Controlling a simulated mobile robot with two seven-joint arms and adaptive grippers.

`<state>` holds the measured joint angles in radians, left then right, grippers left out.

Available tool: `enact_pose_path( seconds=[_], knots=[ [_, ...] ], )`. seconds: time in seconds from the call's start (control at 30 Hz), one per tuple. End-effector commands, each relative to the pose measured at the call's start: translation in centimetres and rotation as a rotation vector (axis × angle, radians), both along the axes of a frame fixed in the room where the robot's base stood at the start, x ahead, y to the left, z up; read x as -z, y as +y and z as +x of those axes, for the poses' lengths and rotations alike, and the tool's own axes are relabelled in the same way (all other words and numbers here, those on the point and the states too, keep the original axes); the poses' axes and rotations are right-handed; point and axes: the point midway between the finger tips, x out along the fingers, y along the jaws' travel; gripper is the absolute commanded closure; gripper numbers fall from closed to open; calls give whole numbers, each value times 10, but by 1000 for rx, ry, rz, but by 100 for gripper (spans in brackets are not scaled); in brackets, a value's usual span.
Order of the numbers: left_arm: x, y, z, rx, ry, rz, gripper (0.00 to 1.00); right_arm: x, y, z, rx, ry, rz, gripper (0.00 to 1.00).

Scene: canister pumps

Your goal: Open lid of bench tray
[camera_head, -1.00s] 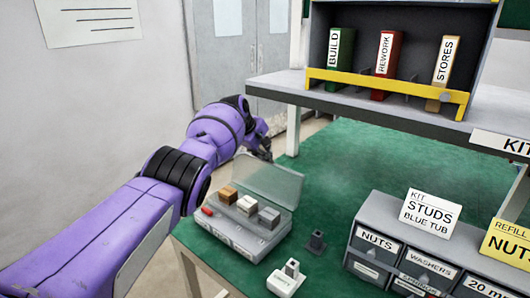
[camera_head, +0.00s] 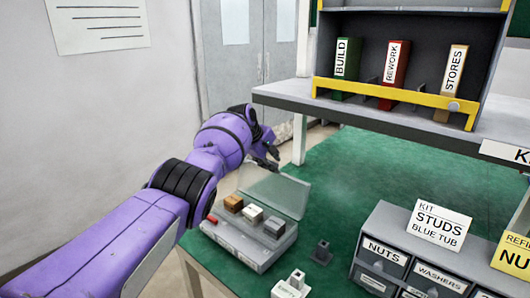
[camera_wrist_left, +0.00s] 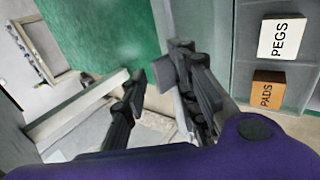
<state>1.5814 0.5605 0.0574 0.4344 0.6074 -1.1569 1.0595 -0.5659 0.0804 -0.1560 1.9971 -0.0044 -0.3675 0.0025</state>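The grey bench tray (camera_head: 243,252) sits at the near left corner of the green table. Its clear lid (camera_head: 275,192) stands raised along the back edge, tilted up and away from the compartments. Inside lie a brown block (camera_head: 233,203), a white block (camera_head: 253,213), a grey block (camera_head: 274,227) and a small red piece (camera_head: 212,219). My left gripper (camera_head: 270,159) is just behind and above the lid's top edge; whether it touches the lid is unclear. In the left wrist view its two dark fingers (camera_wrist_left: 160,95) are apart with nothing clearly between them. My right gripper is not in view.
A small dark holder (camera_head: 322,253) and a white holder (camera_head: 291,285) stand right of the tray. Grey drawers (camera_head: 385,243) with labels are further right. A shelf (camera_head: 370,108) with binders overhangs the back. The green tabletop (camera_head: 370,170) between is clear.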

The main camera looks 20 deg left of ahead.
Motion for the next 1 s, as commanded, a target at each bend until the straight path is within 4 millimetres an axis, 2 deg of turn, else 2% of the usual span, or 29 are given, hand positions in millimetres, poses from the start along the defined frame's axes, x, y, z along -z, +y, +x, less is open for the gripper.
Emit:
enact_pose_path(
  seconds=[0.23, 0.7, 1.0],
  knots=[
    [-18, 5, -12, 0, -4, 2, 75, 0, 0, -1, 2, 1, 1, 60],
    [-84, 21, -57, -2, -5, 1, 75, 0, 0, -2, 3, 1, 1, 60],
    [-97, 24, -67, -1, -1, 0, 75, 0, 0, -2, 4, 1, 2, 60]
  ],
)
